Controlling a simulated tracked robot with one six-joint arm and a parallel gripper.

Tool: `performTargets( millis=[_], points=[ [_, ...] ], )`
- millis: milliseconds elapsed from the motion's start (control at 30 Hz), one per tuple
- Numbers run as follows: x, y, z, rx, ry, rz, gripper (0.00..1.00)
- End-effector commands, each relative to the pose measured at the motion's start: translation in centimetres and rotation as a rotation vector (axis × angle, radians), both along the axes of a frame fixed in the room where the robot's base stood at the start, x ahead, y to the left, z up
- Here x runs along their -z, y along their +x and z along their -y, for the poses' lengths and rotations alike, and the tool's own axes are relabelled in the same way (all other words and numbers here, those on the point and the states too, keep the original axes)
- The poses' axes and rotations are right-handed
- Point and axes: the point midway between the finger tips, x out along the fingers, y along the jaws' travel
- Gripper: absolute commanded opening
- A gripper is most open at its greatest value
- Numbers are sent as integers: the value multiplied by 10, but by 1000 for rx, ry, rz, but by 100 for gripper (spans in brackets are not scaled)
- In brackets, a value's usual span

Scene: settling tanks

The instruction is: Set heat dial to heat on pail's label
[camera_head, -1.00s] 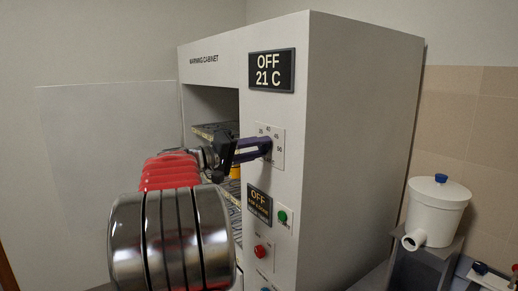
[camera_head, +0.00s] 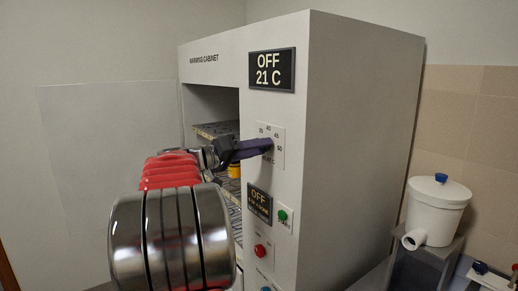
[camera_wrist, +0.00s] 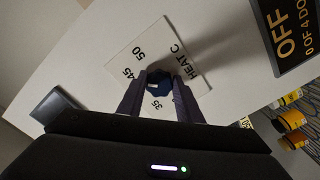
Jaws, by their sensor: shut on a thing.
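The heat dial is a small dark blue knob (camera_wrist: 159,80) on a white plate (camera_head: 277,133) on the cabinet front. The plate carries the marks 35, 40, 45 and 50 and the words HEAT C. My gripper (camera_wrist: 158,90) is shut on the knob, one finger on each side; its purple fingers hide the knob in the head view (camera_head: 268,147). Which mark the knob points at cannot be told. The display (camera_head: 272,71) above reads OFF, 21 C. Yellow pails (camera_wrist: 292,118) show inside the cabinet; no heat on a label is readable.
The warming cabinet (camera_head: 360,140) has an open bay left of the panel. A second display (camera_head: 260,203) reads OFF, with a green button (camera_head: 283,215) and a red button (camera_head: 260,251) near it. A white lidded vessel (camera_head: 437,210) stands at right.

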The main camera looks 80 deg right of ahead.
Motion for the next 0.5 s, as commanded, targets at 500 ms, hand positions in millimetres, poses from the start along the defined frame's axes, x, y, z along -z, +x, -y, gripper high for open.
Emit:
performTargets(
  millis=[500],
  points=[
    [2, 0, 0, 1, 4, 1, 51]
  ],
)
